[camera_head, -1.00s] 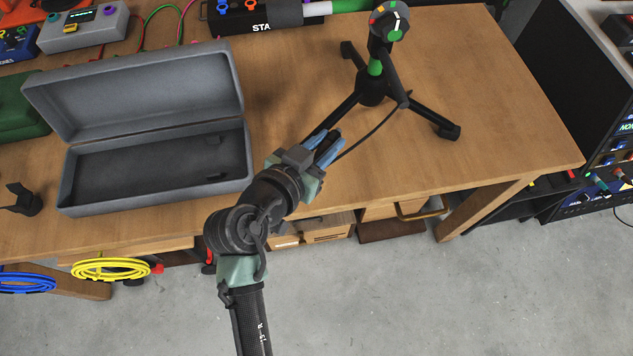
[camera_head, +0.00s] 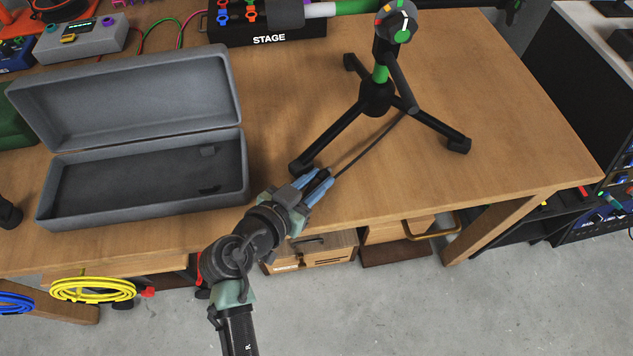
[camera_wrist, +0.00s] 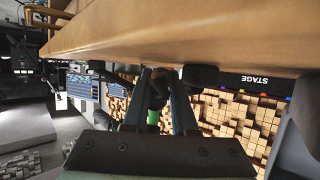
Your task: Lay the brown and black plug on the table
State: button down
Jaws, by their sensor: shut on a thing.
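My gripper (camera_head: 319,186) is at the front edge of the wooden table (camera_head: 510,115), its blue fingers pointing toward the microphone stand. A thin black cable (camera_head: 372,143) runs from the fingers up to the stand. In the wrist view, a dark shape (camera_wrist: 157,90) sits between the fingers, and the table's wood (camera_wrist: 200,40) fills the top. Whether the plug touches the table cannot be told.
A black tripod microphone stand (camera_head: 376,97) with green parts stands behind the gripper, one leg close to the fingers. An open grey case (camera_head: 145,140) lies to the left. The table's right side is clear. Drawers (camera_head: 315,252) are below the front edge.

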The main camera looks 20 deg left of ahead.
jog(key=shift+f, duration=0.35)
jog(key=c, duration=1)
grip_release()
jog(key=shift+r, duration=0.25)
jog(key=v, duration=1.2)
jog(key=w+d+r+t+y, duration=0.1)
jog(key=w+d+r+t, duration=0.15)
jog(key=w+r, duration=0.75)
jog(key=w+d+r+t+y, duration=0.25)
jog(key=w+r, duration=0.25)
jog(key=r, duration=1.1)
jog(key=s+d+r+t, duration=0.3)
jog(key=d+r, duration=0.1)
jog(key=r, duration=0.5)
jog(key=s+d+r+n+t, duration=0.1)
jog(key=s+d+r+t, duration=0.2)
jog(key=r, duration=0.6)
jog(key=s+d+r+n+t, duration=0.1)
jog(key=s+d+r+t, duration=0.2)
jog(key=r, duration=0.6)
jog(key=shift+s+d+r+h+p, duration=0.25)
jog(key=shift+d+h, duration=0.2)
jog(key=shift+d, duration=0.4)
